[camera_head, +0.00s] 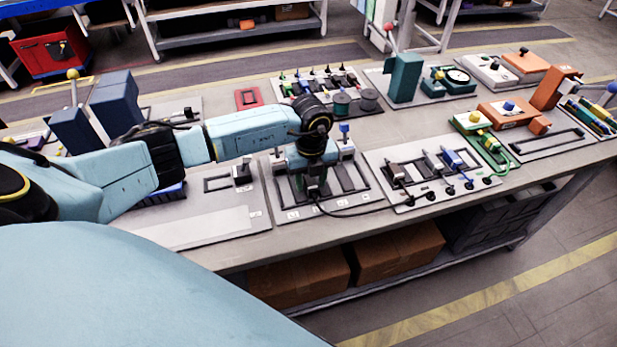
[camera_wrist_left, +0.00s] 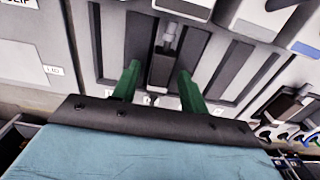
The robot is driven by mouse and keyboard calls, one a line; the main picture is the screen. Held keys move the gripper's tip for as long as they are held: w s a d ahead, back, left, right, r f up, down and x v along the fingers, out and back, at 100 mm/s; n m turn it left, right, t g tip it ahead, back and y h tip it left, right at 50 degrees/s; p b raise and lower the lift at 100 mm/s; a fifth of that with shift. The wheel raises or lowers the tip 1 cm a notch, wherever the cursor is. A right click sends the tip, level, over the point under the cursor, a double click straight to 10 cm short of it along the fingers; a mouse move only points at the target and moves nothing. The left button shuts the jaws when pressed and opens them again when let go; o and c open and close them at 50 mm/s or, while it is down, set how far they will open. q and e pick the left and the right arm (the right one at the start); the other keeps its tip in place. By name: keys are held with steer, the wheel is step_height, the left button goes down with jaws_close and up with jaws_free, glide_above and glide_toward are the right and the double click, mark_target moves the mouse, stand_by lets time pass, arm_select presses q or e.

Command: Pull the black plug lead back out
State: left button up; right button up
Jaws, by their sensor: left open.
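The black plug (camera_wrist_left: 159,72) stands in the middle slot of a grey slotted panel (camera_head: 293,215), with a pale metal tip at its upper end in the left wrist view. Its black lead (camera_head: 345,215) curves from below my left gripper to the right, across the panel's front edge. My left gripper (camera_head: 314,188) points down over the panel. In the left wrist view its green fingers (camera_wrist_left: 159,80) are open, one on each side of the plug, with a gap visible. How deep the plug sits is hard to tell. My right gripper is not in view.
Right of the panel lies a board (camera_head: 415,200) with several grey and blue plugs and cables. Left is a flat plate (camera_head: 205,228) with a small grey block. Behind are two dark reels (camera_head: 342,104) and a teal block (camera_head: 404,78). The table's front edge is close.

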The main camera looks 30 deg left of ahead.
arm_select(q)
step_height(320, 180, up, 4)
steer(key=p, duration=0.3)
steer(key=shift+p, duration=0.3)
step_height(320, 180, up, 2)
steer(key=shift+r+p, duration=0.25)
steer(key=shift+p, duration=0.85)
steer(key=shift+r, duration=0.25)
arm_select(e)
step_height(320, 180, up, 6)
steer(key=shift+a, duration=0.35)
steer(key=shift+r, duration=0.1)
